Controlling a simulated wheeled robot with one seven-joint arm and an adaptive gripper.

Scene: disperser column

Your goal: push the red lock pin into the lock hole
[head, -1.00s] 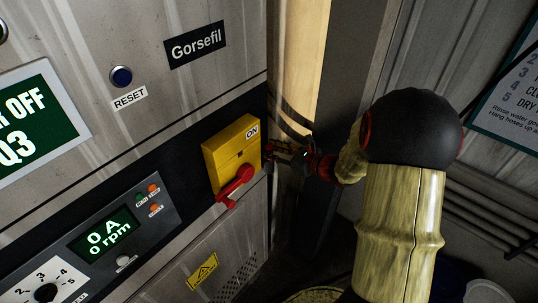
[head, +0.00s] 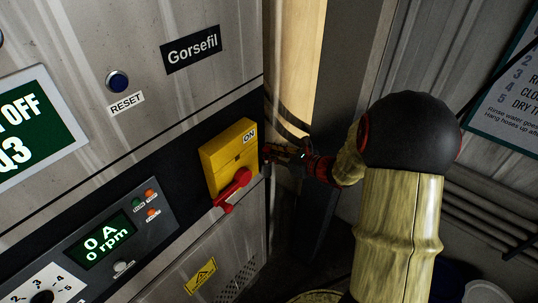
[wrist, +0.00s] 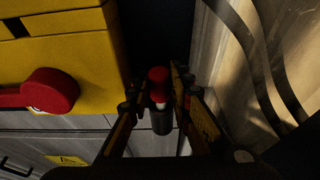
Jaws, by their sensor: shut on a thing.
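The red lock pin (wrist: 158,76) shows in the wrist view between my fingertips, with a red head, a pale band and a dark lower part. My gripper (wrist: 160,100) is shut on it; in the head view my gripper (head: 272,154) is beside the right edge of the yellow switch box (head: 217,160). The box also shows in the wrist view (wrist: 60,50), left of the pin with a dark gap between. A red rotary handle (head: 236,182) is on the box's front, under the word ON. I cannot make out the lock hole.
The grey cabinet has a blue RESET button (head: 117,81) and a display (head: 104,242) reading 0 A, 0 rpm. A pale lit panel (head: 295,70) stands close on the right of my gripper. A warning label (head: 200,277) is below the box.

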